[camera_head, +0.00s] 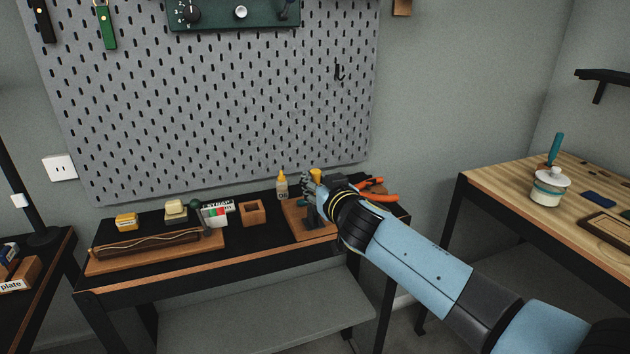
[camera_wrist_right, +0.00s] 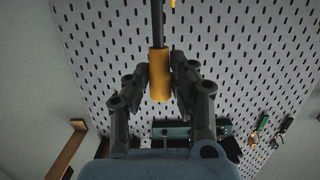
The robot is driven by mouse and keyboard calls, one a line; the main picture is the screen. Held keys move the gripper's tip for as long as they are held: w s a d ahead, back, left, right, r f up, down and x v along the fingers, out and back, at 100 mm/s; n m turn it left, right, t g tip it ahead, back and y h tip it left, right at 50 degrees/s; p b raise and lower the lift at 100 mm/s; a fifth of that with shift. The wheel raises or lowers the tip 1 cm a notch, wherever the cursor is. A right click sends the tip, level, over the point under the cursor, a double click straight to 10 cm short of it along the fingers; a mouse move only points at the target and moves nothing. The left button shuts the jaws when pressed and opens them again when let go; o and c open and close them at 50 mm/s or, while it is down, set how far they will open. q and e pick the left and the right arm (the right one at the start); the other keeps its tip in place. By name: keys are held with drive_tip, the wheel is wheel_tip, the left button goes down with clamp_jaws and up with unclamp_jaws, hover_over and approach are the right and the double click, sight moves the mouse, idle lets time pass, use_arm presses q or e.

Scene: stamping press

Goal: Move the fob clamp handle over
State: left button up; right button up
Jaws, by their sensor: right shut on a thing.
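The fob clamp handle is a yellow-orange cylindrical grip (camera_wrist_right: 159,78) on a dark rod. In the right wrist view it sits between the two dark fingers of my right gripper (camera_wrist_right: 160,72), which are shut on it. In the head view its yellow end (camera_head: 316,174) shows just above my right gripper (camera_head: 314,190). The clamp's wooden base (camera_head: 318,236) lies on the black bench. My gripper and wrist hide much of the clamp. My left gripper is not in view.
A glue bottle (camera_head: 282,187) and a small wooden box (camera_head: 252,212) stand left of the clamp. An orange-handled tool (camera_head: 378,195) lies behind my wrist. A wooden tray (camera_head: 100,266) lies at the bench's left. A pegboard (camera_head: 230,110) rises behind.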

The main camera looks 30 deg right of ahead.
drive_tip(key=shift+s+a, duration=0.15)
drive_tip(key=shift+s, duration=0.5)
drive_tip(key=shift+f, duration=0.1)
drive_tip(key=shift+s+a+f+b, duration=0.1)
drive_tip(key=shift+s+f+b, duration=0.2)
drive_tip(key=shift+s, duration=0.25)
drive_tip(key=shift+s+a+f, duration=0.1)
drive_tip(key=shift+s+a, duration=0.1)
drive_tip(key=shift+s, duration=0.5)
drive_tip(key=shift+f+b, duration=0.15)
drive_tip(key=shift+b, duration=0.2)
